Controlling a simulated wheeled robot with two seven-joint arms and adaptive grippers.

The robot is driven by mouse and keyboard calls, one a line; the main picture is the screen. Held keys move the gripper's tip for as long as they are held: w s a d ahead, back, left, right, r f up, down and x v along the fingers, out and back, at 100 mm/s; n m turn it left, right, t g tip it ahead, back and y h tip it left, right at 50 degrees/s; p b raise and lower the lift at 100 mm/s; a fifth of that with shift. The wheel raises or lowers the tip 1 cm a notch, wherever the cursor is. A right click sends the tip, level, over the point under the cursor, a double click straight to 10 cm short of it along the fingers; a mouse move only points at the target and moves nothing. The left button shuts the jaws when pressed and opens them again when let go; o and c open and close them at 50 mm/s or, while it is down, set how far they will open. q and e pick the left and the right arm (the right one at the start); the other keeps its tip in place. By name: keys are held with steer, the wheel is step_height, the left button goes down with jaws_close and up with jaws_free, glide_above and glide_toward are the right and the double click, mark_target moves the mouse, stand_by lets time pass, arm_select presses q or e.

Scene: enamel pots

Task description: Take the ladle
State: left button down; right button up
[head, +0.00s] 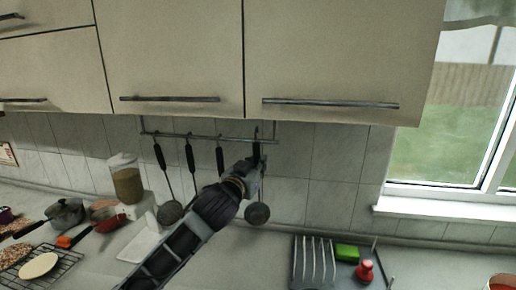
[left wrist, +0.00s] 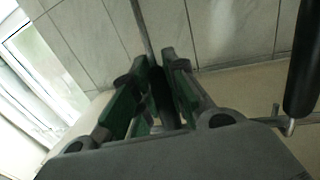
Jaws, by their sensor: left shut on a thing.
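The ladle (head: 257,214) hangs at the right end of the wall rail, its round bowl low against the tiles and its black handle near the rail. My left gripper (head: 256,172) reaches up to it from the lower left and is shut on its handle. In the left wrist view the green-padded fingers of my left gripper (left wrist: 158,92) close on both sides of the dark handle. The thin stem of the ladle (left wrist: 143,28) runs away from the fingers. The gripper and wrist hide part of the ladle in the head view. My right gripper is not in view.
Several other black-handled utensils hang left of the ladle on the rail (head: 205,138); a neighbouring handle (left wrist: 304,60) is close by. Cabinets (head: 330,60) overhang the rail. A dish rack (head: 313,262) and green sponge (head: 347,252) stand below right; a jar (head: 127,183) stands left.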

arm_select(q)
steer(key=d+v, duration=0.1)
steer(key=v, duration=0.8)
steer(key=shift+s+d, duration=0.25)
steer(key=shift+s, duration=0.3)
stand_by(0.6)
stand_by(0.4)
